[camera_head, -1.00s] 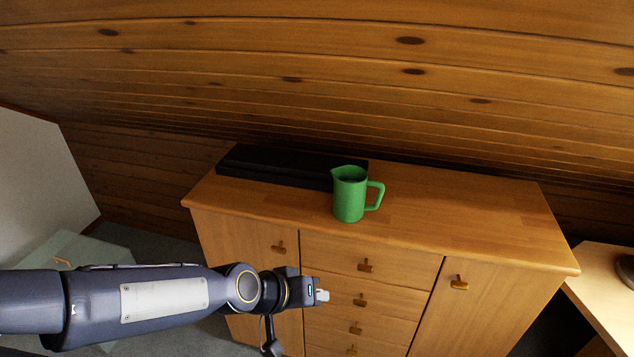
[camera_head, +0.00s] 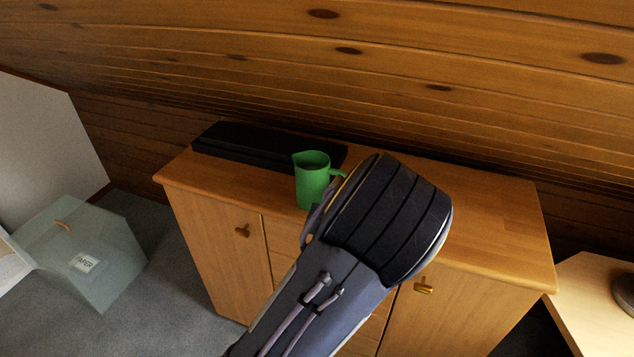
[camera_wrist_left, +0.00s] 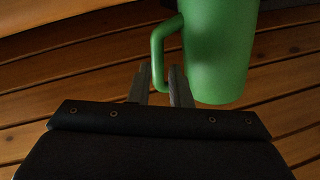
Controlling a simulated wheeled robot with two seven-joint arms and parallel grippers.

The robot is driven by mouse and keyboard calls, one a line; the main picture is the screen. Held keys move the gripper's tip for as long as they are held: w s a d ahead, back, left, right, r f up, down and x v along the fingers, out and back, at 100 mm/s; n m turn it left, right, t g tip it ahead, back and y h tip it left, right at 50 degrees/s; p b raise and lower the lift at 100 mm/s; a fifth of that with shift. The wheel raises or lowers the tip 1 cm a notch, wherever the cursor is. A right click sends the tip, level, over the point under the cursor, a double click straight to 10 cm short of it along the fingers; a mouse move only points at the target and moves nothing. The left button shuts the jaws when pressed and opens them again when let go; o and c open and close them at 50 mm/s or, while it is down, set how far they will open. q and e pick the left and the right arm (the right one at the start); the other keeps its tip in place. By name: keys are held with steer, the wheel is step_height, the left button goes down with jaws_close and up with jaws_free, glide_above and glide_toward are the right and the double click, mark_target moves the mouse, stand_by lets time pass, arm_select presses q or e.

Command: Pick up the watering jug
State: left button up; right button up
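The green watering jug (camera_head: 312,182) stands on top of the wooden cabinet, its handle (camera_head: 338,174) pointing right and partly covered by my arm. In the left wrist view the jug (camera_wrist_left: 220,50) is close up, with its handle (camera_wrist_left: 157,50) on the left side. My left gripper (camera_wrist_left: 159,70) is open, its two fingertips on either side of the handle's end. I cannot tell whether they touch it. In the head view my arm hides this gripper. My right gripper is not in view.
The wooden cabinet (camera_head: 500,225) has free top surface to the right. A long black case (camera_head: 250,146) lies behind the jug, to its left. The sloping timber wall (camera_head: 450,60) rises close behind. A pale table (camera_head: 600,290) stands at right, a translucent box (camera_head: 90,255) at left.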

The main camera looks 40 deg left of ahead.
mark_target(341, 184)
arm_select(q)
steer(key=x, duration=0.2)
steer(key=p+x, duration=0.1)
steer(key=x, duration=0.1)
steer(key=shift+r, duration=0.35)
steer(key=shift+w+a, duration=0.2)
steer(key=shift+w, duration=0.15)
jaws_close()
